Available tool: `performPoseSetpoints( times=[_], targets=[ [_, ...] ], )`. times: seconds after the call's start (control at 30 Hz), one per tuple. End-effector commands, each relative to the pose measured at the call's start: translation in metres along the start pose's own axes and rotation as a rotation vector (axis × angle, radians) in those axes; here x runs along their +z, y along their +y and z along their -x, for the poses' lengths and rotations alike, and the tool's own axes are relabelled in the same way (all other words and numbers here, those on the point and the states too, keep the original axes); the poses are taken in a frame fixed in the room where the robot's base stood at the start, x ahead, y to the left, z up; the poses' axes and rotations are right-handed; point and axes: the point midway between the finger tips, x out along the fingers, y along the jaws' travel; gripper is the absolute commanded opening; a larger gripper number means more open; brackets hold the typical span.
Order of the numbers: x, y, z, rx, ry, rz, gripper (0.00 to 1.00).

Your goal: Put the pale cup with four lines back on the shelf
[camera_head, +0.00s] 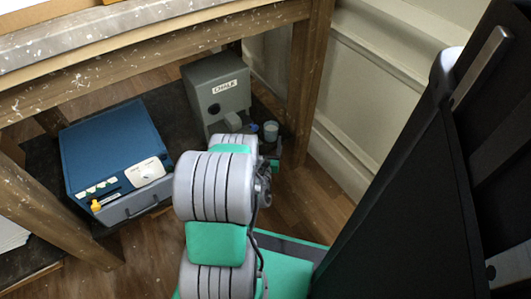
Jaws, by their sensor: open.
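I cannot tell whether the cup rests on the shelf. My grey and green arm reaches towards that end and covers the area just in front of the cup.
A blue case (112,150) with a white dial takes up the shelf's left part. The grey CHALK box (216,90) stands at the back. Wooden bench legs (310,80) frame the opening, with the bench top above. A panelled wall (365,75) lies to the right.

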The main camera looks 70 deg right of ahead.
Motion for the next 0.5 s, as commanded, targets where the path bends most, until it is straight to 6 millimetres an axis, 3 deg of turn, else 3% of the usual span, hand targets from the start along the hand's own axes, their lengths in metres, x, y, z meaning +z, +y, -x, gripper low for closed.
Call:
performPoseSetpoints(
  times=[0.5],
  targets=[
    [-0.003,-0.001,0.050,0.001,0.001,-0.002,0.75]
  ],
)
